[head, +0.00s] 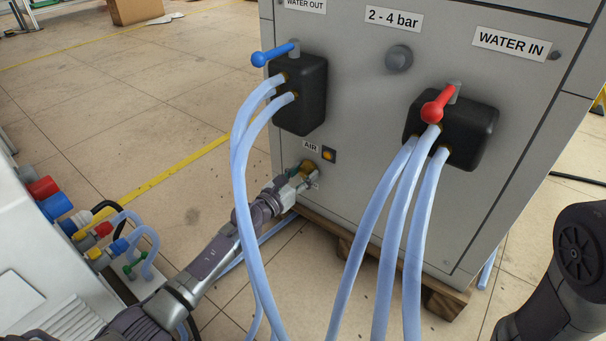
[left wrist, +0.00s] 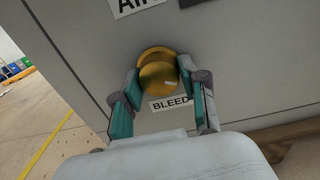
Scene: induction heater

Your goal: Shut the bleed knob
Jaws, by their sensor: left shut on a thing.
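The bleed knob (left wrist: 158,76) is a round brass knob on the grey cabinet face, just above the BLEED label (left wrist: 170,104) in the left wrist view. In the head view the knob (head: 309,167) is partly hidden by my left gripper (head: 304,175). My left gripper (left wrist: 157,84) has one finger on each side of the knob and is shut on it. My right arm (head: 560,280) shows at the lower right of the head view, but its gripper is out of view.
A black block with a blue lever (head: 275,54) and one with a red lever (head: 438,105) sit above on the cabinet. Pale blue hoses (head: 243,190) hang in front, close to my left arm. The AIR fitting (head: 329,156) is right beside the knob.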

